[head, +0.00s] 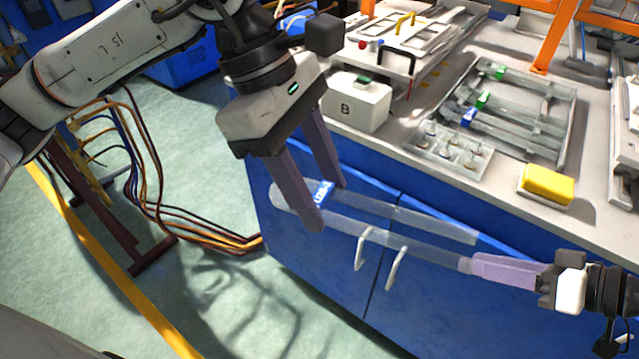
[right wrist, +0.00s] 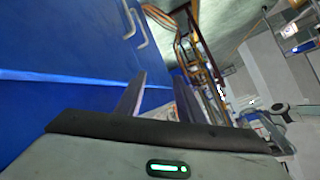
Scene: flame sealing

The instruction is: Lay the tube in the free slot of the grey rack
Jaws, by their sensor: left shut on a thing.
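The clear U-shaped tube (head: 400,215) with a blue label hangs level in front of the blue cabinet in the head view, its bend to the left. My left gripper (head: 330,207) is shut on it near the bend, beside the label. My right gripper (head: 475,267) comes in from the right, its fingertips by the free end of the nearer leg. The right wrist view shows its two fingers (right wrist: 164,78) apart, with no tube visible between them. The grey rack (head: 570,110) lies on the bench, holding tubes with green and blue labels. I cannot make out its free slot clearly.
A white box marked B (head: 356,104), a small grey tray of pegs (head: 447,148) and a yellow block (head: 546,184) stand on the bench (head: 400,150). The cabinet handles (head: 395,268) stick out below the tube. Cables (head: 200,232) lie on the floor at left.

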